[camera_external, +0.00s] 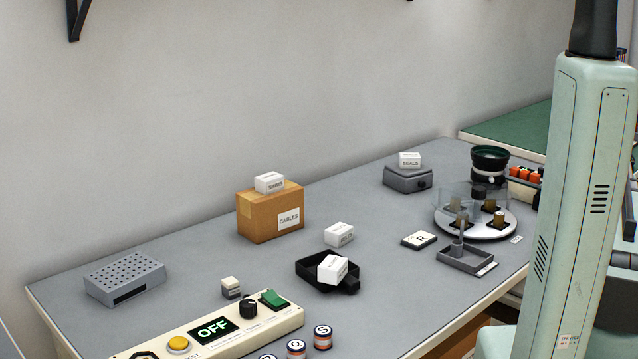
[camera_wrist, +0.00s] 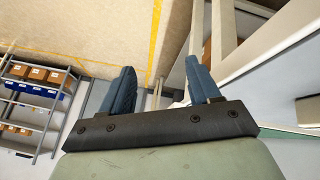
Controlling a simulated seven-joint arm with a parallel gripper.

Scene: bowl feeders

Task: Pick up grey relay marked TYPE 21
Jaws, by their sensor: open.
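A small grey block with a pale top (camera_external: 231,288) stands on the table between the perforated grey box and the control panel. It may be the relay, but I cannot read any TYPE 21 marking on it. My gripper (camera_wrist: 161,84) shows in the wrist view with its two blue fingers wide apart and nothing between them. It points away from the tabletop objects, toward floor and shelving. The gripper is out of frame in the external view, where only part of my arm shows at the right.
A cream control panel (camera_external: 160,345) reads OFF. A cardboard box marked CABLES (camera_external: 262,226), a black tray (camera_external: 311,273) holding a white box, a perforated grey box (camera_external: 124,280) and a round turntable (camera_external: 510,224) stand on the grey table (camera_external: 190,240).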

